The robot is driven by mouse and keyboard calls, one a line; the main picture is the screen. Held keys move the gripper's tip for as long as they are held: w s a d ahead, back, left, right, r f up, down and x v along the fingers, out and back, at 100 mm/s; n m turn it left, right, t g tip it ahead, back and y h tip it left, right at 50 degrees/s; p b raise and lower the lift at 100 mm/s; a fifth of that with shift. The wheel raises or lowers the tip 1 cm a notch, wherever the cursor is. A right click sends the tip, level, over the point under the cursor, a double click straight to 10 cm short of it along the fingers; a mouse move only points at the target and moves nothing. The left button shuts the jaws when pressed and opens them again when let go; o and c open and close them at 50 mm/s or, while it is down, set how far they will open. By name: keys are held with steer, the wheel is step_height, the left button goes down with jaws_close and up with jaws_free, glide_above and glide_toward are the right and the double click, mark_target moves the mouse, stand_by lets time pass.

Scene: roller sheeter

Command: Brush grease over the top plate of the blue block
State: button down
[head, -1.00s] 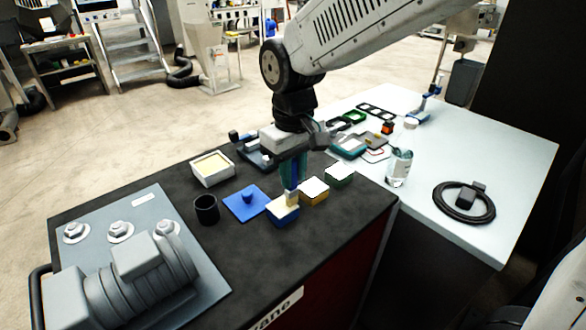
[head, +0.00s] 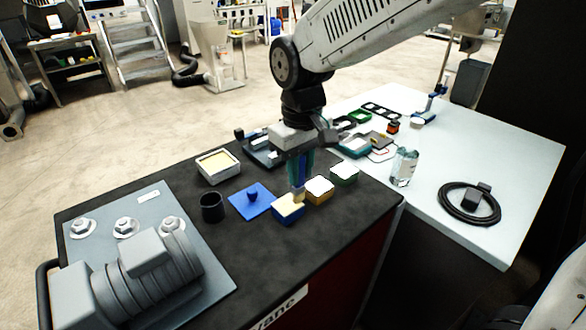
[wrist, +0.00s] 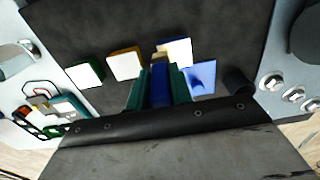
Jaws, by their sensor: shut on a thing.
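The blue block (head: 288,211) stands on the dark bench top. Its top plate looks pale yellow in the head view and mostly white in the wrist view (wrist: 178,50). My gripper (head: 300,170) is shut on a brush with a blue handle (wrist: 159,90), between green fingers. The brush's pale bristles (head: 298,194) point down at the far edge of the top plate. They look to be touching it, though a small gap cannot be ruled out. A white tray (head: 230,175) with a pale yellow filling, likely grease, stands behind and left of the block.
An orange block (head: 319,194) and a green block (head: 344,178) stand close to the right. A blue plate with a knob (head: 240,204) and a black cup (head: 212,208) are at left. A motor (head: 150,268) fills the bench's left end. The bench's front is clear.

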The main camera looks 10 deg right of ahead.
steer(key=shift+a+r, duration=0.1)
steer(key=shift+r, duration=3.95)
